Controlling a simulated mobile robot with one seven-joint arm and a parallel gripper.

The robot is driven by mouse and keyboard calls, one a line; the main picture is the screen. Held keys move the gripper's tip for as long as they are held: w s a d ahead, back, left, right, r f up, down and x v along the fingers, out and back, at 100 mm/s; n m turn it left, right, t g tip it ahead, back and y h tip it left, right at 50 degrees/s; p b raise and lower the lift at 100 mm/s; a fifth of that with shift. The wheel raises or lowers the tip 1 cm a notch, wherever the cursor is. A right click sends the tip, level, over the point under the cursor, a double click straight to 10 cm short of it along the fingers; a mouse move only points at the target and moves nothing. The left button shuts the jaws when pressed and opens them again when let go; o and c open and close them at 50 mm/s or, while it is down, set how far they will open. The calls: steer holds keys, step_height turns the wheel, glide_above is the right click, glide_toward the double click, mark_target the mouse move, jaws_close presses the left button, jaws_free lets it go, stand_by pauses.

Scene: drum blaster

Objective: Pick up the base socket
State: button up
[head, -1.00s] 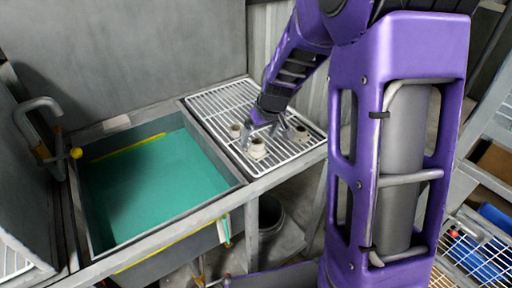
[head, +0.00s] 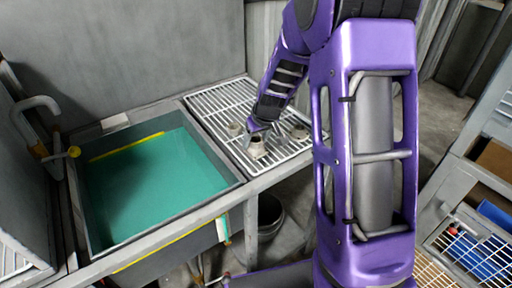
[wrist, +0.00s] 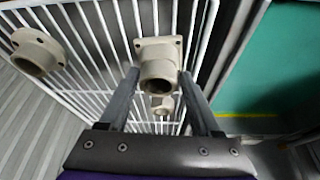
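A beige socket with a square flanged base (head: 257,150) stands on the white wire rack, nearest the rack's front edge. In the wrist view this socket (wrist: 158,66) shows its square flange and round tube. My gripper (wrist: 160,73) is open, with one finger on each side of that socket; contact is not clear. In the head view my gripper (head: 266,134) is low over the rack at this socket and hides part of it. A round-flanged beige fitting (wrist: 38,52) lies to its left in the wrist view, and a smaller beige fitting (wrist: 162,103) shows between the fingers.
The wire rack (head: 215,104) sits beside a sink of green liquid (head: 150,185). The fittings also show in the head view at the rack's right (head: 298,131) and left (head: 234,129). A grey wall stands behind. A shelf with a wire basket (head: 475,250) is at right.

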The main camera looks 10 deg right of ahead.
jaws_close()
stand_by(0.3)
